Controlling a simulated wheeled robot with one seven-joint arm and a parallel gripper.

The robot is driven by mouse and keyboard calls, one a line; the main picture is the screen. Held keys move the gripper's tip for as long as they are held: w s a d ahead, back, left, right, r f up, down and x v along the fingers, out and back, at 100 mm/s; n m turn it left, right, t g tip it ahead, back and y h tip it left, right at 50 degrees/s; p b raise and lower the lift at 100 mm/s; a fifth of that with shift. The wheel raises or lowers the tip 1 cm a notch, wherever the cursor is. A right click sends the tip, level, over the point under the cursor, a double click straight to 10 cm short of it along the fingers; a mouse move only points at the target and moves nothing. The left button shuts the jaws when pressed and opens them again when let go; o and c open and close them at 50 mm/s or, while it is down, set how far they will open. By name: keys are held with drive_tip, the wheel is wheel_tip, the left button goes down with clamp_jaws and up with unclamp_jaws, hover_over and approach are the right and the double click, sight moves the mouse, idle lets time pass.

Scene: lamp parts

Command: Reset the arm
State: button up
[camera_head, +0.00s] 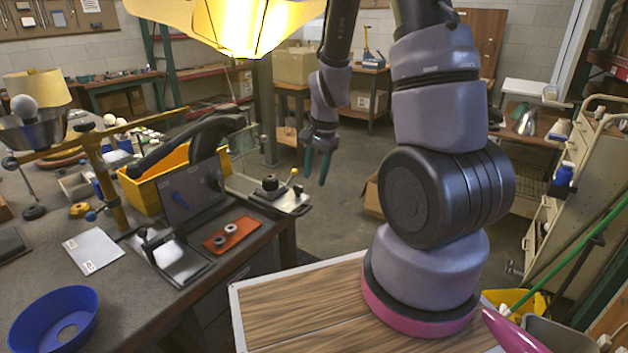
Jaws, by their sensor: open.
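My gripper (317,166) hangs at the centre of the head view, fingers pointing down. Its two teal fingertips are apart with nothing between them. It is in the air over the floor, to the right of the workbench. A glowing yellow lamp shade (240,22) shows at the top edge, partly cut off by the frame; what holds it is not visible. A brass lamp arm (110,190) with a blue knob stands on the workbench at the left.
The dark workbench (45,215) fills the left side. On it are a blue bowl (55,318), a yellow bin (140,192), an orange tray (232,233) and a white card (93,250). The floor (345,215) below my gripper is open. A shelf cart (575,190) stands at right.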

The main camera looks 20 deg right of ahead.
idle(0.4)
drive_tip(key=s+r+n+t, duration=0.2)
drive_tip(key=s+r, duration=0.2)
drive_tip(key=r, duration=0.6)
drive_tip(key=s+r+n+t, duration=0.1)
drive_tip(key=s+r, duration=0.4)
drive_tip(key=r, duration=0.5)
drive_tip(key=s+r+n+t, duration=0.2)
drive_tip(key=s+r, duration=0.3)
drive_tip(key=r, duration=0.5)
drive_tip(key=shift+s+a+r+n+t+y, duration=0.3)
drive_tip(key=shift+r+n+y, duration=0.1)
drive_tip(key=shift+n, duration=0.5)
